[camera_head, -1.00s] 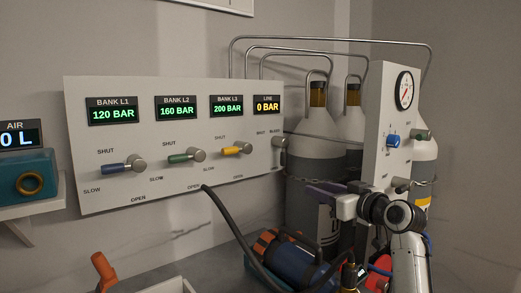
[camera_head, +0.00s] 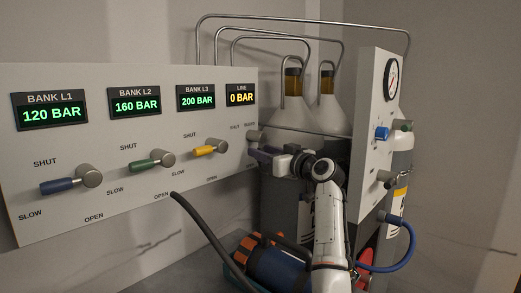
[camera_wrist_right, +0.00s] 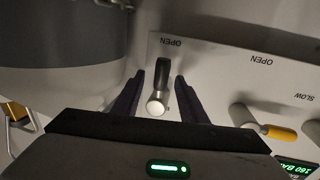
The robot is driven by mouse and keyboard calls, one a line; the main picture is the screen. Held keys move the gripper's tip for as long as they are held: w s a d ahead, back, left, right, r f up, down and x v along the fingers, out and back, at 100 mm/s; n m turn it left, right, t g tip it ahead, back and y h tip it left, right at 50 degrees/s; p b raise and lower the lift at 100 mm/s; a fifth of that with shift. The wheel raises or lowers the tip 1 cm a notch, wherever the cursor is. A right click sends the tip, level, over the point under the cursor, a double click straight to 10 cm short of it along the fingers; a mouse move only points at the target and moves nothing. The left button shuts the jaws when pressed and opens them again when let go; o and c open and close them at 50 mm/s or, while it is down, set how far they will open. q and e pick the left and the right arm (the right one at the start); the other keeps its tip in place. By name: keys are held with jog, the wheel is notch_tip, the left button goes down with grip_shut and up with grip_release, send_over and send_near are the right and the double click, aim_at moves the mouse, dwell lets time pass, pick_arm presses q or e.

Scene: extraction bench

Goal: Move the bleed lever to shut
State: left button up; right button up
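The bleed lever is at the right end of the white valve panel (camera_head: 120,85), with its grey hub (camera_head: 252,135) visible above my gripper in the head view. In the right wrist view the bleed lever (camera_wrist_right: 162,76) has a pale round knob and a dark handle pointing up the picture, towards an OPEN label. My right gripper (camera_head: 262,153) is at this lever. In the wrist view its two dark fingers (camera_wrist_right: 157,92) are open, one on each side of the lever, with visible gaps. The handle is mostly hidden in the head view. My left gripper is not in view.
Blue (camera_head: 58,186), green (camera_head: 146,163) and yellow (camera_head: 204,150) levers stick out along the panel. Gas cylinders (camera_head: 290,110) stand behind my right arm. A gauge panel (camera_head: 368,120) stands to its right.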

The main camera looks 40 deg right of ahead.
jog(key=shift+w, duration=0.75)
grip_shut()
jog(key=shift+d, duration=0.1)
